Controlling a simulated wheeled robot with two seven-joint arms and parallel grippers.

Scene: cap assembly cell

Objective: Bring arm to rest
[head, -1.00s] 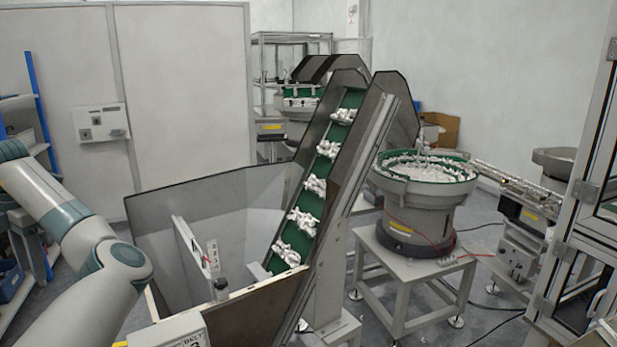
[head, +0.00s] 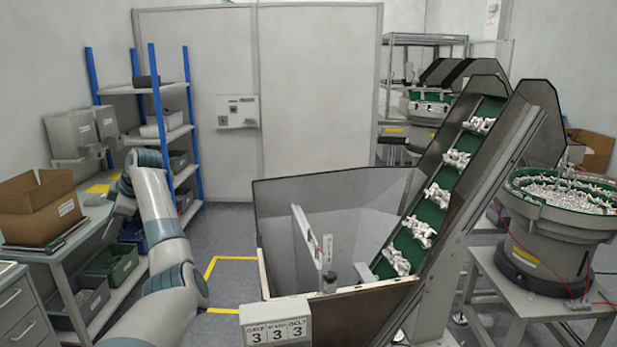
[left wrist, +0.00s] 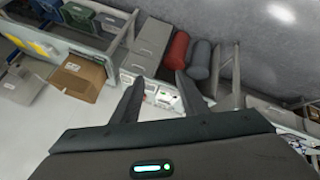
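My left arm (head: 158,215) rises from the bottom left of the head view and bends over near the workbench. Its gripper does not show clearly there, being mostly behind the arm. In the left wrist view my left gripper (left wrist: 160,88) has its two dark fingers spread apart with nothing between them. It points down toward a bench top and drawers, apart from them. My right arm and gripper are not in view.
An open cardboard box (head: 40,207) stands on the workbench at left; it also shows in the left wrist view (left wrist: 78,77). A blue-post shelf (head: 160,118) stands behind. A hopper (head: 335,205) with an inclined conveyor (head: 437,195) stands right of my arm. Yellow-marked floor (head: 232,280) lies between.

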